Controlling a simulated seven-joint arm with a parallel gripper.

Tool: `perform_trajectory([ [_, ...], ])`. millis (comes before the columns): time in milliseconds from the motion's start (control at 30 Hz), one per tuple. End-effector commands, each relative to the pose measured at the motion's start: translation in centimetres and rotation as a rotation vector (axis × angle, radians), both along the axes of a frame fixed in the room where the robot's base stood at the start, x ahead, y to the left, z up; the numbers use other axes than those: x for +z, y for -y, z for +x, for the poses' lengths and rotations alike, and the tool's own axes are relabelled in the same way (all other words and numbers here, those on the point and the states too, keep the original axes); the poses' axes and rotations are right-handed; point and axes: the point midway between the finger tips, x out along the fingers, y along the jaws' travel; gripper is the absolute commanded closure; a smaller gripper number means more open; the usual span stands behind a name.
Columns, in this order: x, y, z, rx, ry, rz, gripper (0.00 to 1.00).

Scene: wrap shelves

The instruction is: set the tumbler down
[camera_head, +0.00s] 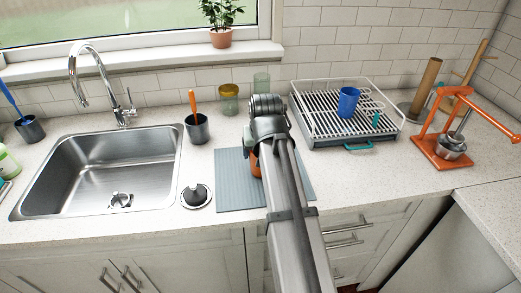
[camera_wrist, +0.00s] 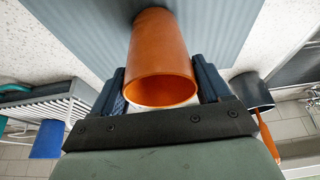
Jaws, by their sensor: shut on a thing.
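The orange tumbler (camera_wrist: 160,55) is between the two dark fingers of my gripper (camera_wrist: 161,82) in the wrist view, its open rim toward the camera. The fingers are shut on its sides. Its far end is at or just above the blue-grey ribbed mat (camera_wrist: 215,25), with a dark shadow beside it; I cannot tell whether it touches. In the head view only a sliver of the tumbler (camera_head: 255,165) shows beside my arm, over the mat (camera_head: 232,185). My arm hides most of the gripper there.
A dark cup with an orange-handled tool (camera_head: 197,128) and the sink (camera_head: 100,170) are left of the mat. Two glass tumblers, amber (camera_head: 229,100) and greenish (camera_head: 261,83), stand behind. A dish rack (camera_head: 312,128) with a blue cup (camera_head: 348,102) is to the right.

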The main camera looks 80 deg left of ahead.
Motion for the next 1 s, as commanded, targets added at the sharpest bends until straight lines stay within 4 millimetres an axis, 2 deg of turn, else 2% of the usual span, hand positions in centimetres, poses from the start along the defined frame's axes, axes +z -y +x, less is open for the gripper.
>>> perform_trajectory([
  [133,-0.3,0.0,0.0,0.000,0.000,-0.001,0.54],
  [167,-0.3,0.0,0.0,0.000,0.000,-0.001,0.23],
  [400,-0.3,0.0,0.0,0.000,0.000,-0.001,0.00],
  [767,0.3,0.1,0.0,0.000,0.000,0.000,0.00],
  [1000,3.3,1.4,0.0,0.000,0.000,0.001,0.00],
])
